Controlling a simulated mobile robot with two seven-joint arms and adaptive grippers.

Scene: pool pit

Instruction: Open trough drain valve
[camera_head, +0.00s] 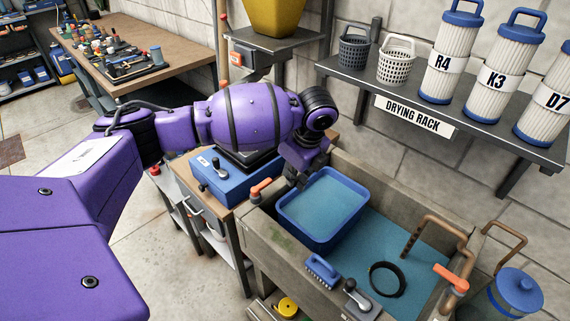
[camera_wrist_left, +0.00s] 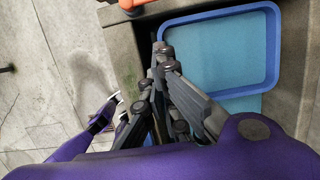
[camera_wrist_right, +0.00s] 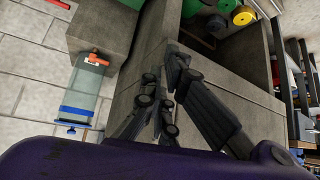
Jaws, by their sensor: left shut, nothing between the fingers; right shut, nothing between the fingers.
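The stone trough (camera_head: 262,243) holds blue water and a blue tub (camera_head: 280,215). An orange lever handle (camera_head: 261,185) stands at its left rim, and another orange handle (camera_head: 451,279) is by the copper pipe at its right. I cannot tell which is the drain valve. My left gripper (camera_head: 296,178) is shut and empty above the trough's back-left corner, beside the tub. In the left wrist view its fingertips (camera_wrist_left: 165,58) lie between the rim and the tub (camera_wrist_left: 267,18); an orange part (camera_wrist_left: 130,3) shows at the top. My right gripper (camera_wrist_right: 165,85) is shut and empty beside a stone wall.
A blue box (camera_head: 225,185) with a lever sits on the bench left of the trough. A brush (camera_head: 322,270) lies on the front rim; a black ring (camera_head: 387,280) is in the trough. The drying rack (camera_head: 440,125) overhangs behind. A clear canister (camera_head: 515,295) stands at right.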

